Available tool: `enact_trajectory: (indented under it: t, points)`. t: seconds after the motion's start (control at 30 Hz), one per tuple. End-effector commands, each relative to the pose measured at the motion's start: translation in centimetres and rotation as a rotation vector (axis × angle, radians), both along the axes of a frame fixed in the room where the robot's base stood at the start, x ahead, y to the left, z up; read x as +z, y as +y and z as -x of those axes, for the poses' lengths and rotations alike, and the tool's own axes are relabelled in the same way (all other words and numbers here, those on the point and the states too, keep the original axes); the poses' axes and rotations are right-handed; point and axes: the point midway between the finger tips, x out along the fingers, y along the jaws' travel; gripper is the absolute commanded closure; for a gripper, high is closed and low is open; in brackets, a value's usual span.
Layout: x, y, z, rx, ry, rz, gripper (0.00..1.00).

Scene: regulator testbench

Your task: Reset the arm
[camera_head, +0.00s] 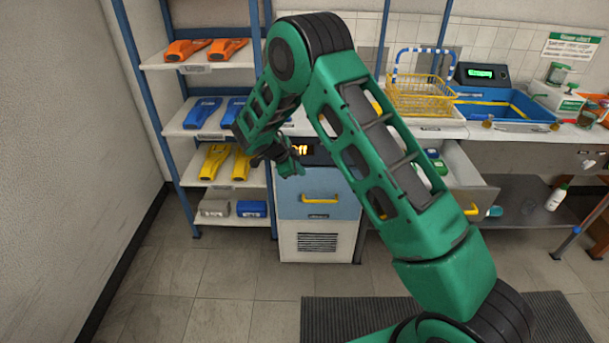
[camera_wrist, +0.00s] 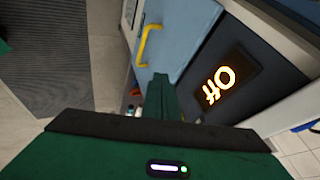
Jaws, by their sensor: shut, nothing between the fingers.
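My green arm is raised and bent across the middle of the head view. My gripper (camera_head: 292,166) hangs at its end, in front of the cabinet with the blue door (camera_head: 318,200). In the wrist view my gripper (camera_wrist: 158,90) shows as green fingers pressed together, shut and empty. The blue door (camera_wrist: 180,35) with its yellow handle (camera_wrist: 148,42) is beyond them. A dark panel with a glowing display (camera_wrist: 220,83) reads "Off", tilted in the picture. My gripper appears apart from the cabinet, though the exact gap is hard to tell.
A shelf rack (camera_head: 222,131) at left holds orange, blue, yellow and grey devices. An open drawer (camera_head: 462,175) sticks out at right. The counter holds a yellow wire basket (camera_head: 420,97) and a blue bin (camera_head: 505,109). Floor at left (camera_head: 175,265) is clear; a dark mat (camera_head: 320,315) lies in front.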

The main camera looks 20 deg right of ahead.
Motion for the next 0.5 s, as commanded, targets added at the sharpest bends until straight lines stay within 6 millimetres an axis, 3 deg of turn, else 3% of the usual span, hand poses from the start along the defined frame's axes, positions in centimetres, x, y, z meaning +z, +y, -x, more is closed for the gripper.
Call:
enact_trajectory:
  t: [0.1,0.3,0.4,0.5]
  points:
    - [1.6,1.0,0.7,0.0,0.0,-0.001,1.0]
    - [3.0,1.8,1.3,0.0,0.001,0.0,1.0]
    - [3.8,1.2,1.7,0.006,0.015,0.001,1.0]
    - [5.8,-0.7,2.6,0.029,0.053,0.005,1.0]
